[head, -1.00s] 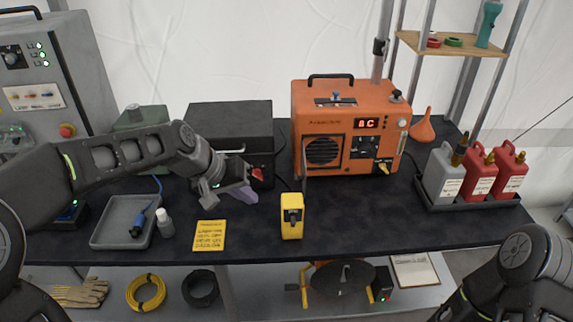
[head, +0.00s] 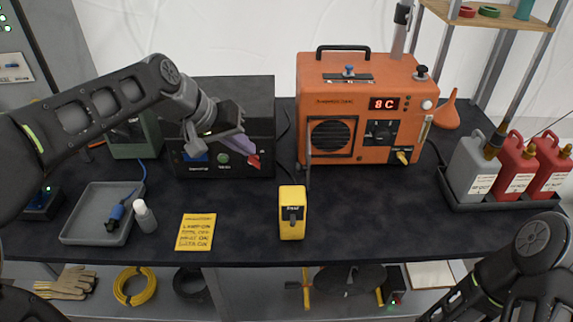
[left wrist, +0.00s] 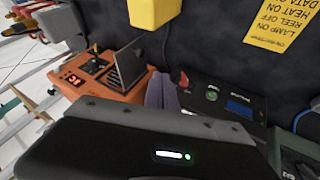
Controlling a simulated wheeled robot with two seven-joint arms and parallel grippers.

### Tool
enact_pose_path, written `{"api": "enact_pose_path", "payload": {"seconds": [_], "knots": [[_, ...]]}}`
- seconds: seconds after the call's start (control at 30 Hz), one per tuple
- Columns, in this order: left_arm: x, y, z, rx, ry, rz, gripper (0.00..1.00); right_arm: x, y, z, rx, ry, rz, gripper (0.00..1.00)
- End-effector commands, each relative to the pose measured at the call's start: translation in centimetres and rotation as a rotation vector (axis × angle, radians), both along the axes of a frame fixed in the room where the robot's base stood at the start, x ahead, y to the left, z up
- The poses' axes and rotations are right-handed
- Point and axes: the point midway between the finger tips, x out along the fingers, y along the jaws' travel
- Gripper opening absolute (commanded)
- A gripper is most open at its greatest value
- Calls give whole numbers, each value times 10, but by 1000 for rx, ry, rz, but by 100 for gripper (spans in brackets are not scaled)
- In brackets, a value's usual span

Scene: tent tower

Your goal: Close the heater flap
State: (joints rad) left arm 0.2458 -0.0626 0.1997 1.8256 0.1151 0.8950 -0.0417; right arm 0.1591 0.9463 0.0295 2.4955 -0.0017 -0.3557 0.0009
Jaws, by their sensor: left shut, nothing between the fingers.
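The orange heater (head: 365,125) stands at the back of the dark table, its display reading 8C. Its flap (head: 309,140) shows edge-on in the head view, standing out from the front beside the round grille. In the left wrist view the flap (left wrist: 130,62) is a grey panel swung open from the heater (left wrist: 80,75). My left gripper (head: 238,148) is shut and empty, in front of the black box and left of the flap, apart from it. Its purple fingers (left wrist: 161,94) also show in the left wrist view. My right gripper is out of view.
The black box (head: 255,100) with a red switch is behind my left gripper. A yellow device (head: 292,213) stands at the table front, near a yellow note (head: 196,232). A grey tray (head: 75,237) is at left, jerrycans (head: 515,165) at right.

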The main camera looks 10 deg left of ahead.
Motion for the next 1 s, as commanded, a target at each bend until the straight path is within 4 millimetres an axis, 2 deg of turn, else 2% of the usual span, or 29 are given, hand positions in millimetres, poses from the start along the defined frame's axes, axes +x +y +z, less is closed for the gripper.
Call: {"api": "enact_pose_path", "payload": {"seconds": [0.37, 0.57, 0.9, 1.0], "knots": [[4, -3, -5, 0, 1, 0, 0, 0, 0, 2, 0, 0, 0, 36], [15, -12, -25, 0, 4, -2, 0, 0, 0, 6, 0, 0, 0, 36], [46, -36, -80, -1, 4, -3, 0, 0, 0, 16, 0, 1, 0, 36], [51, -53, -79, 0, 1, -5, 0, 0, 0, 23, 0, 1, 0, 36]]}}
